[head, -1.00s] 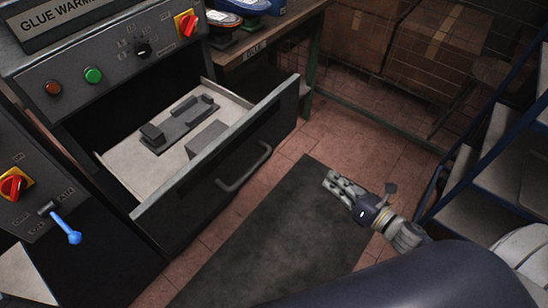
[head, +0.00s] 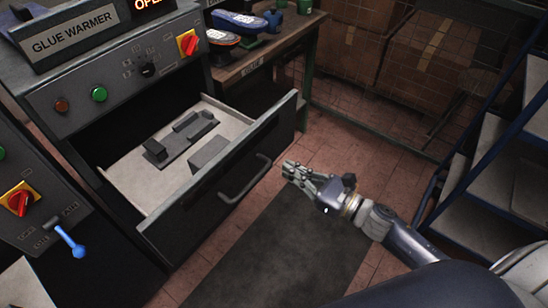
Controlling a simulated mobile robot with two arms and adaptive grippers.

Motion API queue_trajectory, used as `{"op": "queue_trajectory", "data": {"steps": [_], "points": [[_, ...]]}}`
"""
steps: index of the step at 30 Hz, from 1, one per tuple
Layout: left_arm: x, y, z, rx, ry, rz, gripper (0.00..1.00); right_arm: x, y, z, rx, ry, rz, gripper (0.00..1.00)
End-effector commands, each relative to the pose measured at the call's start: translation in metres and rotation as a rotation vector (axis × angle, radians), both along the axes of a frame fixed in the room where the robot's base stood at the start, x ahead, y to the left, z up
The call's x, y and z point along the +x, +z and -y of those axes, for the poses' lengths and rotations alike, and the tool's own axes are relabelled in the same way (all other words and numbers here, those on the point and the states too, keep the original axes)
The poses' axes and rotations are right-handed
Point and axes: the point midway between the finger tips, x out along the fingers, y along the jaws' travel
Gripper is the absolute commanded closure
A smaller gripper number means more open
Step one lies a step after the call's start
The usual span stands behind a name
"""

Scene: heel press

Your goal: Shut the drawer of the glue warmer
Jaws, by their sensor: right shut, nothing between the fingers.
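The glue warmer (head: 62,88) is a grey machine at the upper left with a name plate, a red and a green button and a red-yellow switch. Its drawer (head: 222,200) stands open, pulled out toward the lower right. Grey blocks (head: 182,137) sit inside on its pale floor. The drawer has a bar handle (head: 247,182) on its dark front. My right gripper (head: 288,168) is shut and empty, in front of the drawer front, just right of the handle in the picture. It appears apart from the handle. My left gripper is out of view.
A wooden bench (head: 262,60) with shoes stands behind the drawer. Boxes (head: 415,45) sit behind wire mesh at the back. A blue-framed rack (head: 490,150) is at the right. A dark mat (head: 290,240) covers the floor before the drawer. A blue lever (head: 70,240) sticks out at the lower left.

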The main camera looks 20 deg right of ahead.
Motion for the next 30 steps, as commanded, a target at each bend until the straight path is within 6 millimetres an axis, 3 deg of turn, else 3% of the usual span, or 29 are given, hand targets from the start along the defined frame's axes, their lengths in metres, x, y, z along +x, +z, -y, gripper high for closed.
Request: {"op": "queue_trajectory", "data": {"steps": [6,12,30], "points": [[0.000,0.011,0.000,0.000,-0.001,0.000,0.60,0.027,0.003,-0.019,0.001,-0.001,0.002,1.00],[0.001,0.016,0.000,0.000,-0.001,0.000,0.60,0.043,0.001,-0.031,0.002,0.000,0.000,1.00],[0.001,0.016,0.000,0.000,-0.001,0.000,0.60,0.048,-0.001,-0.035,0.001,0.000,-0.001,1.00]]}}
